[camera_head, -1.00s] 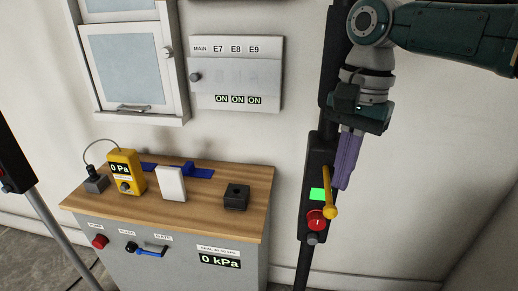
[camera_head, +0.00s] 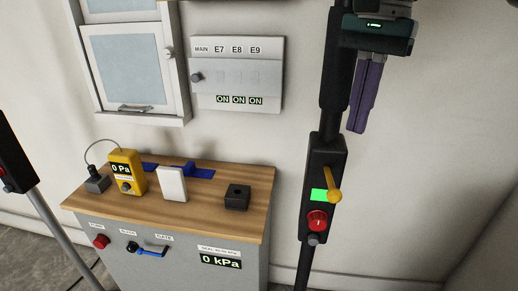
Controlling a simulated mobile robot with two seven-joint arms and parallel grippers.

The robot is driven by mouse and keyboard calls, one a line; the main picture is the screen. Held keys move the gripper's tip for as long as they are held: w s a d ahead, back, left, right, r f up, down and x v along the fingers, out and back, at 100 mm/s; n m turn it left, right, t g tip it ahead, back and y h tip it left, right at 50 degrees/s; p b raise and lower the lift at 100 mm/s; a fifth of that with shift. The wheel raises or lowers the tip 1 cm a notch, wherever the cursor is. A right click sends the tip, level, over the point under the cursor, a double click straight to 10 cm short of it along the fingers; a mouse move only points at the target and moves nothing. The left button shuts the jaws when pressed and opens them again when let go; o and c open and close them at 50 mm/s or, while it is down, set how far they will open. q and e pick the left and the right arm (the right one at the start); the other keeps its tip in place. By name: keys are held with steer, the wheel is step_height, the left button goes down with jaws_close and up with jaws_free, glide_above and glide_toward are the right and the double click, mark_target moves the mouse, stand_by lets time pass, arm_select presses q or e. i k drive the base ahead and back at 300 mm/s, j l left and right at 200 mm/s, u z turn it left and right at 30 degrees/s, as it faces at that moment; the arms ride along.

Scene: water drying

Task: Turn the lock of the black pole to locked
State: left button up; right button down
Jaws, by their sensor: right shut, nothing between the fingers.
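The black pole (camera_head: 335,122) stands upright at the right, with a black control box (camera_head: 323,158) on it. On the box are a yellow lever (camera_head: 332,182) slanting down to the right, a green square (camera_head: 319,195), a red knob (camera_head: 317,220) with a white mark, and a small dark knob (camera_head: 313,240) at the bottom. I cannot tell which of these is the lock. My right gripper (camera_head: 356,131), with purple fingers, is shut and empty, pointing down above and right of the lever, apart from it. My left gripper is not in view.
A wood-topped cabinet (camera_head: 215,222) stands left of the pole, carrying a yellow meter (camera_head: 127,172), a white block (camera_head: 172,184) and a black block (camera_head: 237,197). A switch panel (camera_head: 240,75) hangs on the wall. Right of the pole is free room.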

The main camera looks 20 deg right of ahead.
mark_target(317, 219)
steer(key=z, duration=1.05)
